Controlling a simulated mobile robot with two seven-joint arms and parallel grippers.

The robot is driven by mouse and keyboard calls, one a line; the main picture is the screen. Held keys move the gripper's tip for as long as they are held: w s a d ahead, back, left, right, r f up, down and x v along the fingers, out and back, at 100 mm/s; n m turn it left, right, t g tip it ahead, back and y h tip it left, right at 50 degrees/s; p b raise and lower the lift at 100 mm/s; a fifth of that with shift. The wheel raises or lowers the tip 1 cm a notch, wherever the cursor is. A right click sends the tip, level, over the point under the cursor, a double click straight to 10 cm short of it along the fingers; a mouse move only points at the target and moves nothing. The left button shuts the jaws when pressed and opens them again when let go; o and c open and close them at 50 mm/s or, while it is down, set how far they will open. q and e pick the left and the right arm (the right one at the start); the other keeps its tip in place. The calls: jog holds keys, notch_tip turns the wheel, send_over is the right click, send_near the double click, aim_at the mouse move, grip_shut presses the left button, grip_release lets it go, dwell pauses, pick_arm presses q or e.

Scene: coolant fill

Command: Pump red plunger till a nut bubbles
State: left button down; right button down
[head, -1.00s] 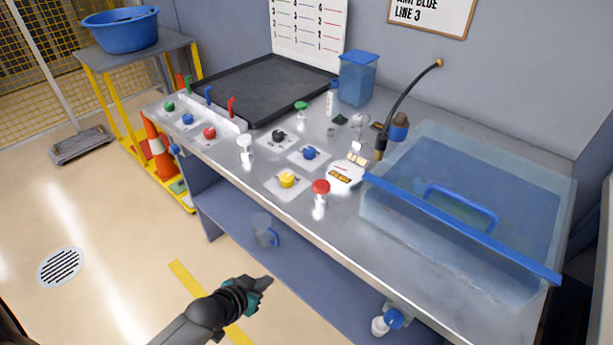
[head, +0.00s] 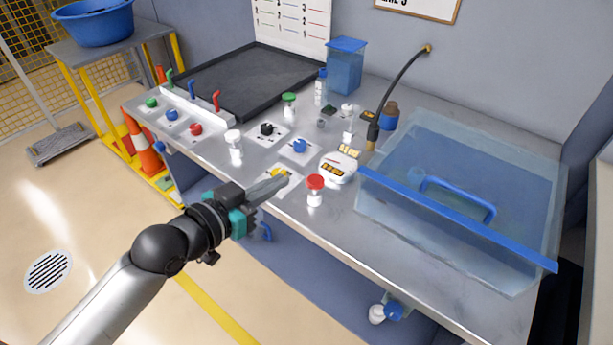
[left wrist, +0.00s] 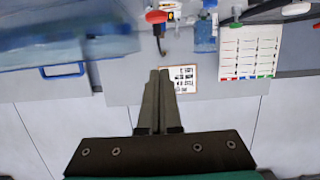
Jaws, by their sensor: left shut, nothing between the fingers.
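The red-topped plunger (head: 315,185) stands upright on its white base near the front edge of the bench. It also shows at the top of the left wrist view (left wrist: 156,17). My left gripper (head: 283,181) is shut and empty. In the head view its tips overlap the yellow knob (head: 280,173), just left of the red plunger and apart from it. I cannot tell the gap from the knob. In the left wrist view the shut fingers (left wrist: 160,78) point towards the red plunger. No nut or bubbles can be made out. My right gripper is out of view.
A clear blue tank (head: 510,215) with a blue front rim fills the bench's right side. A white gauge-like unit (head: 338,168) sits behind the red plunger. A white-topped bottle (head: 234,148) and a blue knob (head: 300,147) stand nearby. A black tray (head: 250,80) lies at the back left.

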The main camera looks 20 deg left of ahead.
pick_arm(q)
jog(key=shift+w, duration=0.1)
jog(key=b, duration=0.1)
send_over(315, 182)
jog(key=s+a, duration=0.1)
notch_tip(315, 182, down, 2)
jog(key=f, duration=0.1)
jog(key=shift+s+f+b, duration=0.2)
jog(key=shift+f+b, duration=0.6)
jog(key=shift+f, duration=1)
jog(key=shift+a, duration=0.1)
